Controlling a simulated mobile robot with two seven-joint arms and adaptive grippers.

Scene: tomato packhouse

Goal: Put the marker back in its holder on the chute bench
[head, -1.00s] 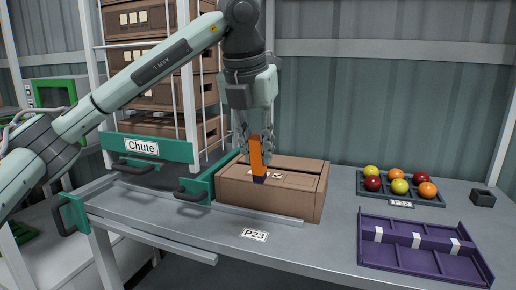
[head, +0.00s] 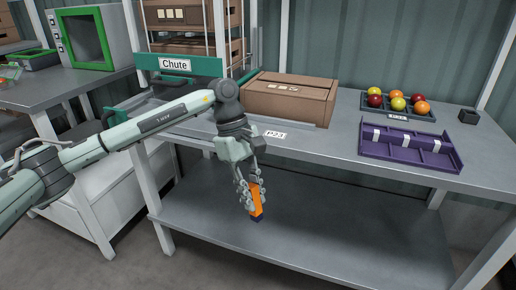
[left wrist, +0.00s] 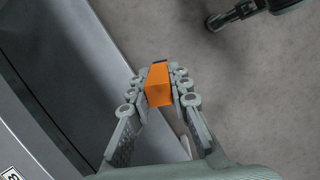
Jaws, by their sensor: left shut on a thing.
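The marker (head: 257,200) is an orange block-like body with a dark blue end, pointing down. My left gripper (head: 249,192) is shut on it and holds it in front of the bench's front edge, above the level of the lower shelf. In the left wrist view the marker (left wrist: 158,86) sits between both fingers, its blue end farthest from the palm. A small dark square open block (head: 469,117), which looks like the holder, stands at the bench's far right back corner, well apart from the gripper.
A closed cardboard box (head: 289,100) stands on the bench (head: 345,158) beside the green Chute frame (head: 178,65). A tray of tomatoes (head: 398,116) and an empty purple divided tray (head: 410,145) lie at the right. The lower shelf (head: 330,220) looks bare.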

